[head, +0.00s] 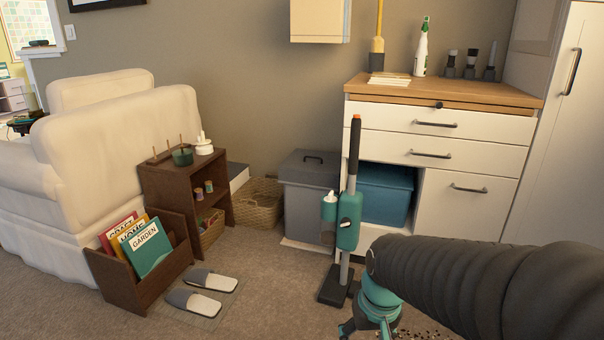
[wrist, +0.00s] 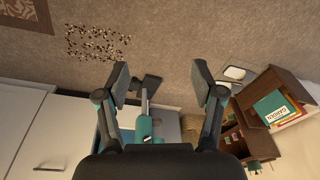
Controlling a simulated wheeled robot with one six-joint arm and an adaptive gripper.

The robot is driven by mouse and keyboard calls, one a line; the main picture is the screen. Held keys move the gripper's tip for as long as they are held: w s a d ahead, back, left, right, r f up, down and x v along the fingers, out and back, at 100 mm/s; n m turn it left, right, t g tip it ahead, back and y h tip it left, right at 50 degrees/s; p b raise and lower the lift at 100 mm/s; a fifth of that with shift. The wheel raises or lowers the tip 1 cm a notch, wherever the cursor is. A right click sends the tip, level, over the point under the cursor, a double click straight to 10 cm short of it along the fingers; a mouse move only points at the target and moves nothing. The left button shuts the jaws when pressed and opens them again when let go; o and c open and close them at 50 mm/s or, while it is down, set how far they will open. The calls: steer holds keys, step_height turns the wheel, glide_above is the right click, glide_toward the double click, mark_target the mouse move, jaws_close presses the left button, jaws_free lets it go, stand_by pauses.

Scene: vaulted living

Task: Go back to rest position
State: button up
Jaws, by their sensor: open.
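My gripper (head: 367,330) is at the bottom of the head view, low in front of the white cabinet and pointing down toward the carpet. In the wrist view my gripper (wrist: 160,78) has its two black fingers spread wide, with nothing between them. A teal and grey stick vacuum (head: 348,222) stands upright before the cabinet, just left of my arm. It also shows in the wrist view (wrist: 143,128), beyond the fingers and apart from them as far as I can tell.
Dark crumbs (wrist: 97,43) lie scattered on the carpet. A white cabinet (head: 465,205) with a wooden top stands behind my arm. A grey bin (head: 308,200), wicker basket (head: 256,205), brown shelf (head: 160,185), magazine rack (head: 125,280) and slippers (head: 212,280) stand left.

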steer(key=s+d+r+t+p, duration=0.4)
steer(key=s+r, duration=0.5)
steer(key=r, duration=0.4)
steer(key=shift+r+m+h, duration=0.3)
steer(key=shift+r, duration=0.05)
stand_by(1.2)
